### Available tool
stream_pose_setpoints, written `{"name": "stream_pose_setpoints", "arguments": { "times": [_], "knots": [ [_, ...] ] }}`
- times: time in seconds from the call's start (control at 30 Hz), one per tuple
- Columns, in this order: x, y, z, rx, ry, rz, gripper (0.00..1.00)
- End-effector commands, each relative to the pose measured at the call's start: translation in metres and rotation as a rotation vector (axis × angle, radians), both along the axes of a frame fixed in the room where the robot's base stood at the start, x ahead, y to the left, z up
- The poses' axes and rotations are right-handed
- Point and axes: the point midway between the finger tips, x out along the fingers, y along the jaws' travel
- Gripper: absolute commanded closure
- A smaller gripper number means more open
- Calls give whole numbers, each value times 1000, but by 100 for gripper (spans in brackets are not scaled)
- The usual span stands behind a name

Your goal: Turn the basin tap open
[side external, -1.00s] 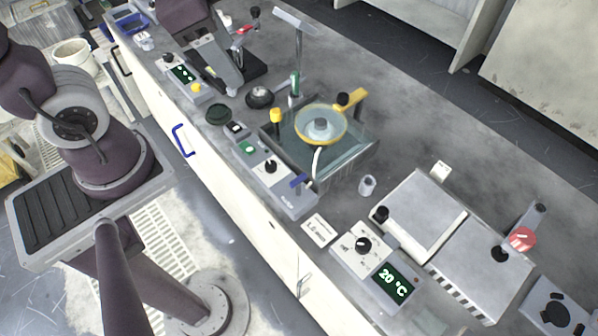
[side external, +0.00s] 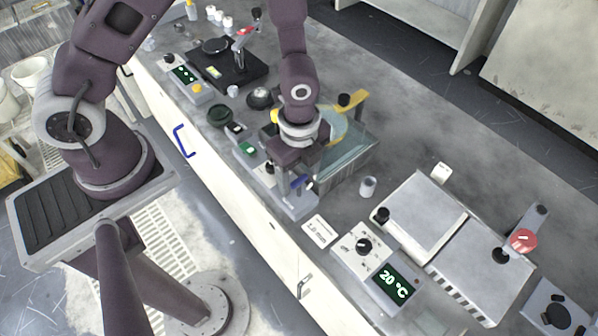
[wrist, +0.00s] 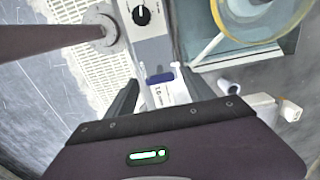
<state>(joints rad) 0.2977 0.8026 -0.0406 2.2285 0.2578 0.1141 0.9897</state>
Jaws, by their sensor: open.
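The basin tap has a small blue lever (side external: 300,184) at the near edge of the basin (side external: 352,165), at the end of a grey control strip. In the wrist view the blue lever (wrist: 160,78) lies between my two fingertips, and the tap's pale curved spout (wrist: 208,48) reaches toward the basin. My gripper (side external: 299,177) points down over the lever; in the wrist view my gripper (wrist: 158,76) is open, with a finger on each side. I cannot tell whether either finger touches the lever. My arm hides part of the basin and spout in the side view.
A yellow-rimmed round platen (wrist: 262,15) is at the basin. The control strip has a black knob (wrist: 141,15). A small grey cup (side external: 367,186), a label card (side external: 320,231) and a 20 °C controller (side external: 393,284) stand to the right.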

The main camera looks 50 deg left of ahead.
Motion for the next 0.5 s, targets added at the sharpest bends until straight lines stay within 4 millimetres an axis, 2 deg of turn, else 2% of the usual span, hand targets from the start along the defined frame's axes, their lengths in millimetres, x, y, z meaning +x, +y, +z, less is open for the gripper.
{"name": "stream_pose_setpoints", "arguments": {
  "times": [0.2, 0.5],
  "knots": [
    [0, 0, -1, 0, 0, 1, 38],
    [0, 0, 0, 0, 0, 1, 97]
  ]
}}
